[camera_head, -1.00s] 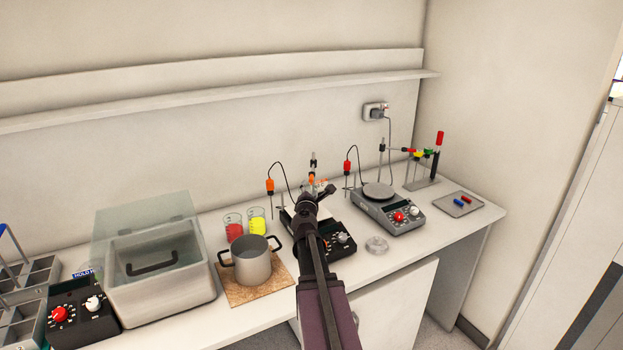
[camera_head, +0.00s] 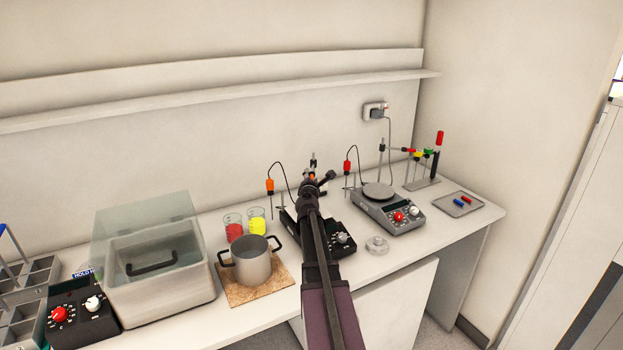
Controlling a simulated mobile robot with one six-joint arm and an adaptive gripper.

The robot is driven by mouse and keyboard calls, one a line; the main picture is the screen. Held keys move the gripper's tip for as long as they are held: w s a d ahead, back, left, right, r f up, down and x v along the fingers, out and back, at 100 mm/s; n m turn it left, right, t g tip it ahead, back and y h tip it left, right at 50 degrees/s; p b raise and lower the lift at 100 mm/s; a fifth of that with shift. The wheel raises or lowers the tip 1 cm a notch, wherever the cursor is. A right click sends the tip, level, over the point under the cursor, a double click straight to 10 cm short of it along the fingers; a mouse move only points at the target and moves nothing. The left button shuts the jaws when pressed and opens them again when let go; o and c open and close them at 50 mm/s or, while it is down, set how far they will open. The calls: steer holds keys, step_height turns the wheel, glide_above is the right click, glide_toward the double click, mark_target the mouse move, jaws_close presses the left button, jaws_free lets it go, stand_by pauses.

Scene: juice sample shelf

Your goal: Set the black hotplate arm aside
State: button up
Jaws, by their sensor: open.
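The black hotplate (camera_head: 338,233) stands on the bench, partly hidden behind my arm. Its support rod with a dark clamp (camera_head: 313,159) rises behind my gripper. An orange-topped probe (camera_head: 270,186) hangs to the left on a black cable. A small orange part shows by the rod, but most of the hotplate arm is hidden. My gripper (camera_head: 315,178) is open, in front of the rod and above the hotplate. My own wrist covers the fingertips, and I cannot tell whether they touch anything.
A pot (camera_head: 251,262) on a cork mat and beakers of red (camera_head: 234,230) and yellow (camera_head: 257,224) liquid stand left. A grey hotplate (camera_head: 388,208), red-topped probe (camera_head: 347,167) and glass dish (camera_head: 377,245) are right. A shelf (camera_head: 220,98) runs along the wall.

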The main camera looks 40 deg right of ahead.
jaws_close()
steer(key=shift+a, duration=0.1)
